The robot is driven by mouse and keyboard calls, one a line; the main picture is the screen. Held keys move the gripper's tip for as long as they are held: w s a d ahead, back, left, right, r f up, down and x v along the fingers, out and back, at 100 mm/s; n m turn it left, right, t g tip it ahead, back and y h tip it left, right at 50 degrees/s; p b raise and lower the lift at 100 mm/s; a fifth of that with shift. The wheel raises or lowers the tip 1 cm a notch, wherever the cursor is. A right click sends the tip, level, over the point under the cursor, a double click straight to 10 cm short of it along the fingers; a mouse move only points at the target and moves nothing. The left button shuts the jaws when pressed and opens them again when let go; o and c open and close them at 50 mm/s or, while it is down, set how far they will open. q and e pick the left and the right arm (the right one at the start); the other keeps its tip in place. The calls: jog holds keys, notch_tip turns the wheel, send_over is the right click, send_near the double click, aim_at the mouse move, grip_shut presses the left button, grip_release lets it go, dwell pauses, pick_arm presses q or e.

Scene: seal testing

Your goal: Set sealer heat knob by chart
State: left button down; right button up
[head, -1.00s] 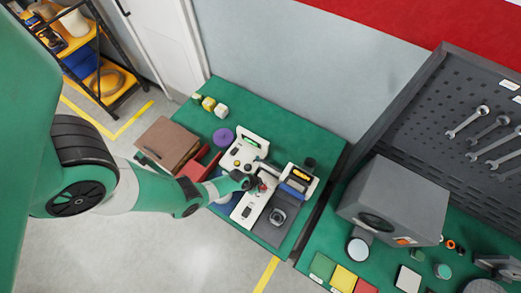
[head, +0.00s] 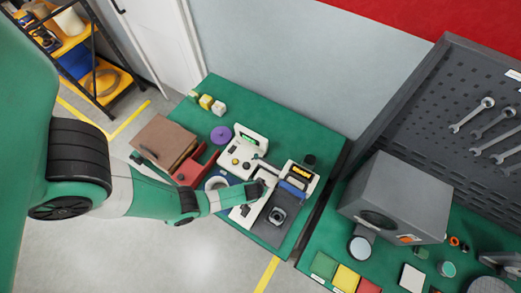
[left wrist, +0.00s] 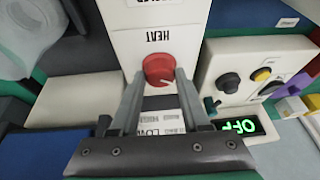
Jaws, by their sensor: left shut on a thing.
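The red heat knob (left wrist: 159,69) sits on a white sealer panel (left wrist: 115,50) marked HEAT in the left wrist view. My left gripper (left wrist: 160,76) is shut on the knob, with one finger on each side. A label with LOW and other small print shows between the fingers, partly covered and upside down. In the head view my left gripper (head: 256,188) is over the white sealer (head: 240,214) and hides the knob. I cannot pick out a separate settings chart. My right gripper is in neither view.
A white control box (left wrist: 222,72) with black and yellow knobs and a green display (left wrist: 240,127) stands beside the sealer. A unit with an orange display (head: 301,171), a purple disc (head: 221,134) and a red box (head: 188,174) are nearby. The green table's back is mostly clear.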

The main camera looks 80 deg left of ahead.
pick_arm(q)
jog(key=shift+f+n, duration=0.1)
jog(key=shift+n, duration=0.2)
jog(key=shift+c, duration=1.9)
grip_release()
jog(key=p+v, duration=0.9)
jog(key=v, duration=0.2)
jog(key=shift+d+r, duration=0.15)
jog(key=shift+r, duration=0.2)
